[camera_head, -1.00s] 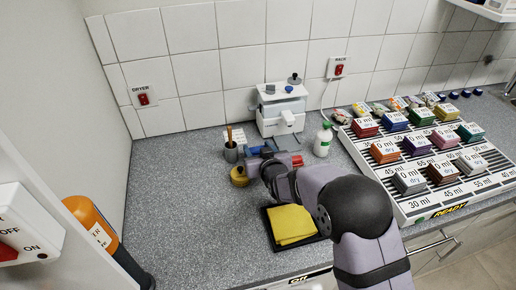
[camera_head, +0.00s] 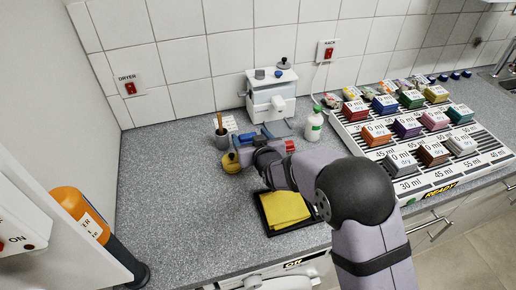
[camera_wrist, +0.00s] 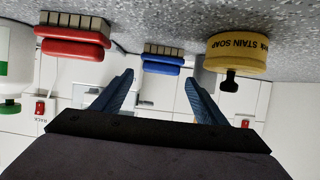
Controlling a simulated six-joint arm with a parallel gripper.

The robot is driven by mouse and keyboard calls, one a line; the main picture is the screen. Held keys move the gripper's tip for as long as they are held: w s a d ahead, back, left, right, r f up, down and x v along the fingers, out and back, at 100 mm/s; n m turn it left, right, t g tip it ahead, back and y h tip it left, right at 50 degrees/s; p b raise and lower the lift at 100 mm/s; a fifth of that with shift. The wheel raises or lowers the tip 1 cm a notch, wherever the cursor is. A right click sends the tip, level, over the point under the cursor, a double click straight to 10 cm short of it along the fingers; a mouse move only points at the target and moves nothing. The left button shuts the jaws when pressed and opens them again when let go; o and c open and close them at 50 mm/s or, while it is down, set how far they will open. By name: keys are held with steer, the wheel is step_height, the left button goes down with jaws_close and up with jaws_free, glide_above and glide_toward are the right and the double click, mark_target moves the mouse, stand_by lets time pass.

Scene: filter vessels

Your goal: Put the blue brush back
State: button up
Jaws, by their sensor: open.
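The blue brush (camera_wrist: 162,60) lies on the counter in the wrist view, which looks upside down. It lies ahead of my open gripper (camera_wrist: 158,85), roughly in line with the gap between the fingers and apart from them. The red brush (camera_wrist: 72,38) lies to its left in that view, and a yellow stain soap tin (camera_wrist: 238,50) to its right. In the head view my gripper (camera_head: 252,140) is low over the counter between the yellow tin (camera_head: 230,164) and the red brush (camera_head: 290,146). There its blue fingers are hard to tell from the blue brush.
A grey cup (camera_head: 222,140) with a wooden-handled tool stands behind left. A white device (camera_head: 268,98) and a green-capped bottle (camera_head: 314,126) stand behind. A yellow cloth (camera_head: 286,208) lies in front. A rack (camera_head: 400,178) of labelled blocks fills the right. The left counter is clear.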

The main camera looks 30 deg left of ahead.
steer(key=b+v, duration=0.2)
steer(key=v, duration=0.8)
steer(key=shift+b, duration=0.35)
